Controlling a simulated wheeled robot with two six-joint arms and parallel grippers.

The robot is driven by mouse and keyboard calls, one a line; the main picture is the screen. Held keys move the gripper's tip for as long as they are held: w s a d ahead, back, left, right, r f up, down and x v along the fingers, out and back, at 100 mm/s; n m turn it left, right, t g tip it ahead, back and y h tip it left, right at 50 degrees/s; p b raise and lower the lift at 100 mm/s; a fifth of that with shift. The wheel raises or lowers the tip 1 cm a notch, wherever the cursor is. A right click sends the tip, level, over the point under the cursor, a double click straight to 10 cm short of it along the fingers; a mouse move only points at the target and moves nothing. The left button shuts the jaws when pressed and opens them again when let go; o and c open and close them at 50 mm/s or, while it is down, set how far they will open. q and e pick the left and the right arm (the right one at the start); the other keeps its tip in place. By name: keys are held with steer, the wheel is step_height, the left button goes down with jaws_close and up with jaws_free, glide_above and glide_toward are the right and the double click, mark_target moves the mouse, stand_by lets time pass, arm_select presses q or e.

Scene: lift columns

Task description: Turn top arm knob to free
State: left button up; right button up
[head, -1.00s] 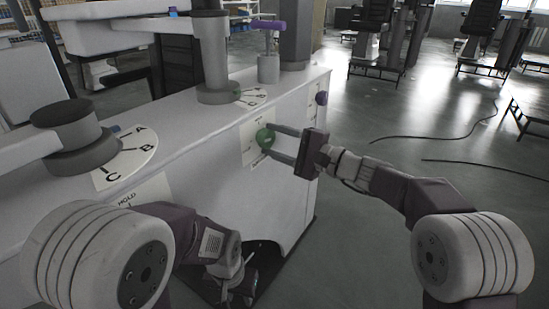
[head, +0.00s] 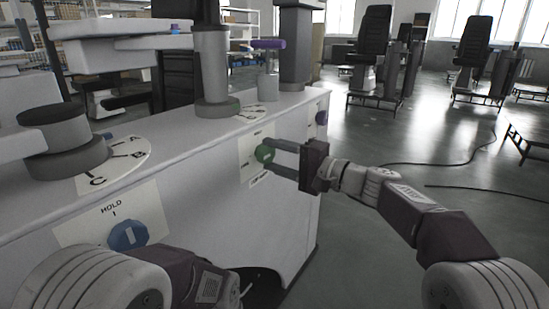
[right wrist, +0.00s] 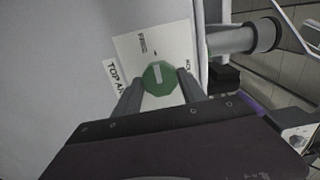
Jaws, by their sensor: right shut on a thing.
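A round green knob (head: 264,154) sits on a white label plate on the side of the white cabinet (head: 185,205). My right gripper (head: 268,153) has its two fingers on either side of the knob and is shut on it. In the right wrist view the green knob (right wrist: 159,78) shows a pale bar on its face, between the fingers (right wrist: 160,90). A label beside it there reads "TOP A", the rest hidden by a finger. My left arm enters at the bottom left; its gripper is out of the picture.
A blue knob (head: 128,235) sits under a "HOLD" label nearer on the cabinet side. A purple knob (head: 321,118) is at the far end. Lettered dials surround the columns on the cabinet top. Open floor lies to the right, with cables (head: 450,160).

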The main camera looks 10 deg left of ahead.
steer(key=o, duration=1.4)
steer(key=shift+c, duration=0.2)
steer(key=p+v, duration=0.2)
steer(key=v, duration=0.7)
steer(key=shift+p, duration=0.3)
